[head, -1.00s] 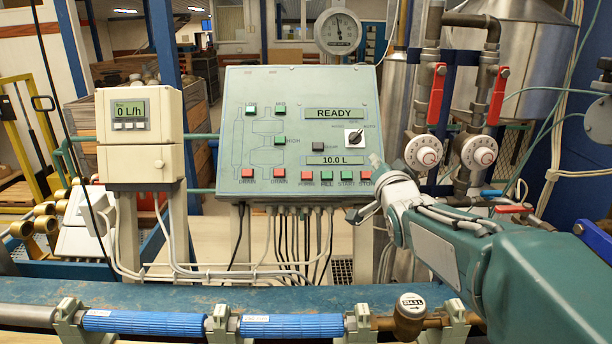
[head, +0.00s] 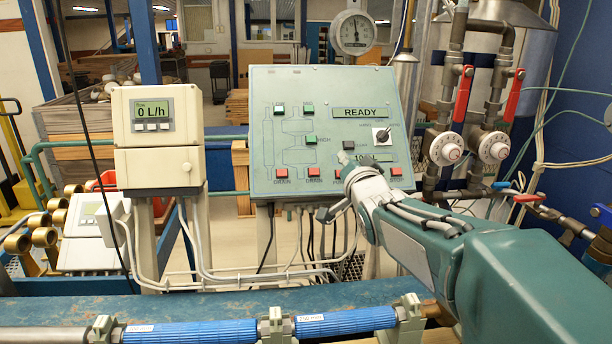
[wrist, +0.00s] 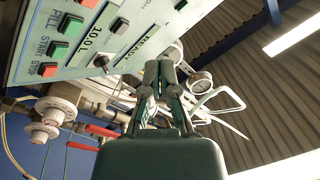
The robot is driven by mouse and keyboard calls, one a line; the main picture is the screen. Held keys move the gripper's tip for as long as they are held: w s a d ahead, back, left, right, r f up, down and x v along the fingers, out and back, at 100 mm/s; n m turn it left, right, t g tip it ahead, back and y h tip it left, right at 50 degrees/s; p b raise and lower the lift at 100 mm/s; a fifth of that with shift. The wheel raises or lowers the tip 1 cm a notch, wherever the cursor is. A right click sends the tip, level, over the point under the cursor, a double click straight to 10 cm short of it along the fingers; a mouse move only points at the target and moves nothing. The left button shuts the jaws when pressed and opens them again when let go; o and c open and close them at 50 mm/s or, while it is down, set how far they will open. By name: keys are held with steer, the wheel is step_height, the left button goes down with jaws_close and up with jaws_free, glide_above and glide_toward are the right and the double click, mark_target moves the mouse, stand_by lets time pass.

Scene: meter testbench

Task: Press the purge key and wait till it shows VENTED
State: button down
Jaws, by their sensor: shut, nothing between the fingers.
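The grey-green control panel (head: 262,110) stands ahead with its upper display (head: 360,113) reading READY. A dark key (head: 348,145) sits below that display; its label is too blurred to read. It also appears dark in the wrist view (wrist: 118,25). A red key (head: 340,171) in the bottom row is partly beside my gripper, its label also unreadable. My gripper (head: 344,158) is shut and empty, in front of the panel's lower right, covering part of the lower display and the bottom row. In the wrist view my gripper (wrist: 160,66) points up past the panel; contact cannot be told.
A rotary selector (head: 381,136) is at the panel's right. A flow meter box (head: 156,130) stands left of it. Pipes with red-handled valves (head: 463,95) rise at right. A blue pipe (head: 200,329) runs along the front.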

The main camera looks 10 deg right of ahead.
steer(key=w+d+f, duration=0.2)
steer(key=w+f, duration=0.4)
steer(key=shift+w, duration=0.25)
stand_by(1.1)
steer(key=shift+a+r, duration=0.1)
steer(key=shift+a, duration=0.2)
steer(key=shift+d, duration=0.25)
